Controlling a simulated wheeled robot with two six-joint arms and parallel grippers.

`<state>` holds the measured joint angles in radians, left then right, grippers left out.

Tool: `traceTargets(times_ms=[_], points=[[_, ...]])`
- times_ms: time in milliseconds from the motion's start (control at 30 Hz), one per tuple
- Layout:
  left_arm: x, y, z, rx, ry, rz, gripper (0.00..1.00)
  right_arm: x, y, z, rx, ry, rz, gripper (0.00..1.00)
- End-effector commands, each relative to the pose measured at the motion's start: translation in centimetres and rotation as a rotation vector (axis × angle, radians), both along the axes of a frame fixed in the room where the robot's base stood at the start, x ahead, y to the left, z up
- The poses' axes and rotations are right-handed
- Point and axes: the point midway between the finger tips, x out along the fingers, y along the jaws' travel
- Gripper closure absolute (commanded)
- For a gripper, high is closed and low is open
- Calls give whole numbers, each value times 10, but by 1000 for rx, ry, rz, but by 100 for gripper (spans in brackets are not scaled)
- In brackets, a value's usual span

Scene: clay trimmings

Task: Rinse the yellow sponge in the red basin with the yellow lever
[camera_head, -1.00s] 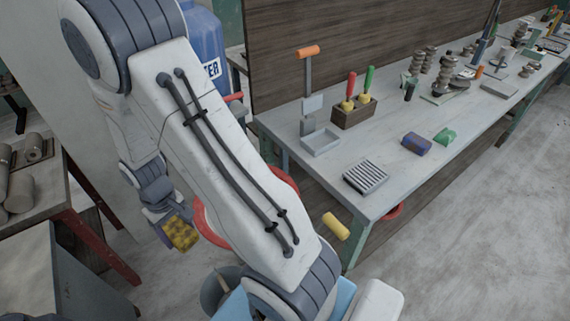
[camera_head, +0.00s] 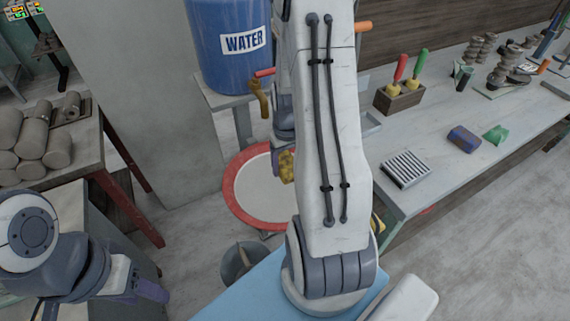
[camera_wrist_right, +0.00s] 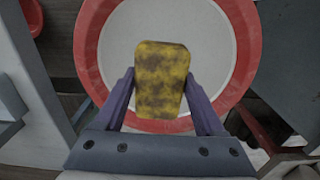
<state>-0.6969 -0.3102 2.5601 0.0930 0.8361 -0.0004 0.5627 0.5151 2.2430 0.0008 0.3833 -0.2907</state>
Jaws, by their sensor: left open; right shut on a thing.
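The yellow sponge (camera_head: 287,166), blotched with dark stains, is in my right gripper (camera_wrist_right: 160,92). The jaws are shut on its two sides in the right wrist view, where the sponge (camera_wrist_right: 160,78) covers part of the basin. The red basin (camera_head: 232,200) has a red rim and a pale inside; the sponge shows over its right part. My right arm hides some of the basin's right side. A brassy yellow tap (camera_head: 260,98) with a red handle (camera_head: 264,73) is at the water barrel, above the basin. My left gripper (camera_head: 150,290) is open at lower left, away from the basin.
A blue water barrel (camera_head: 229,45) stands behind the basin. A grey bucket (camera_head: 240,262) is in front of it. The workbench (camera_head: 440,185) with tools is at right, and a table with clay rolls (camera_head: 38,140) at left. A yellow thing (camera_head: 378,222) is mostly hidden by my arm.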

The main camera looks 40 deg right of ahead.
Motion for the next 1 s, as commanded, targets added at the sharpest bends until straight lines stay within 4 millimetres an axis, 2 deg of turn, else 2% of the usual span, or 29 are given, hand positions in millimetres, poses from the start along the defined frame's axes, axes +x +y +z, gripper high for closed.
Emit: traceTargets(times_ms=[467,1000], points=[[0,0,-46,0,0,0,50,1,2,-49,0,0,3,73],[0,0,-78,0,0,0,50,1,2,-96,0,1,2,73]])
